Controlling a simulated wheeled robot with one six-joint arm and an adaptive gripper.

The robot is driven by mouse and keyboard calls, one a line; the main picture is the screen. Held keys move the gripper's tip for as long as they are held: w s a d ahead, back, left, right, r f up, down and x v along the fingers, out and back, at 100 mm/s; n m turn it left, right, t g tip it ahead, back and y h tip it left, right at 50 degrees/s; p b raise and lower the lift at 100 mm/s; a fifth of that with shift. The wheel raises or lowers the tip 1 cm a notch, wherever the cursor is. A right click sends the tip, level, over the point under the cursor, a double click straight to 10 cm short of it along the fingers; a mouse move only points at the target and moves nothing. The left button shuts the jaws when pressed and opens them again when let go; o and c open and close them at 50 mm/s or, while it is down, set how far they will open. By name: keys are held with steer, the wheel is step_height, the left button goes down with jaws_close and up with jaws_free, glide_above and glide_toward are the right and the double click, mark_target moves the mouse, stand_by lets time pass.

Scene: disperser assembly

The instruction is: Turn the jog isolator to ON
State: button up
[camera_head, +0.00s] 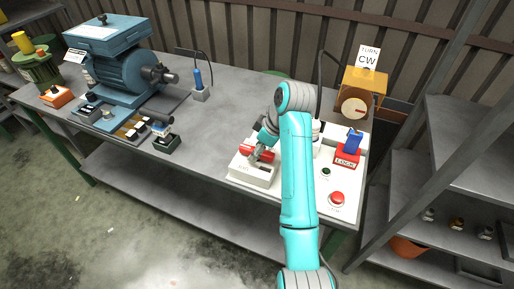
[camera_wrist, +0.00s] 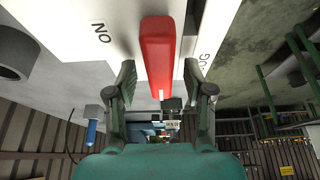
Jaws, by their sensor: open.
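The jog isolator is a white box (camera_head: 247,173) near the front edge of the bench, with a red handle (camera_head: 262,154) on it. In the wrist view the red handle (camera_wrist: 157,48) runs up the middle of the picture. An "ON" mark shows upside down on the white face to its left, and partly covered lettering ending in "OG" to its right. My gripper (camera_head: 261,141) is at the handle in the head view. In the wrist view my gripper (camera_wrist: 160,85) is open, one finger on each side of the handle's near end, with visible gaps. Contact cannot be told.
Right of my arm are a red button (camera_head: 337,198), a red LOCK block (camera_head: 347,156) with a blue piece, and an orange box with a dial (camera_head: 355,106). A blue motor unit (camera_head: 125,75) stands at the left. The bench middle (camera_head: 225,110) is clear.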

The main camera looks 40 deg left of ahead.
jaws_close()
steer(key=shift+m, duration=0.3)
steer(key=m+t, duration=0.1)
steer(key=m, duration=0.2)
steer(key=shift+s+m+t, duration=0.15)
steer(key=shift+m+t, duration=0.15)
steer(key=m, duration=0.2)
steer(key=m+t, duration=0.1)
steer(key=m, duration=0.1)
steer(key=shift+s+m+t+h, duration=0.1)
steer(key=shift+m+t+h, duration=0.2)
steer(key=m, duration=0.2)
steer(key=m+t+h, duration=0.1)
steer(key=m, duration=0.2)
steer(key=shift+a+t, duration=0.1)
steer(key=shift+t, duration=0.2)
steer(key=shift+m+h, duration=0.9)
steer(key=shift+m, duration=1.1)
steer(key=shift+s+t, duration=0.1)
steer(key=shift+t, duration=0.2)
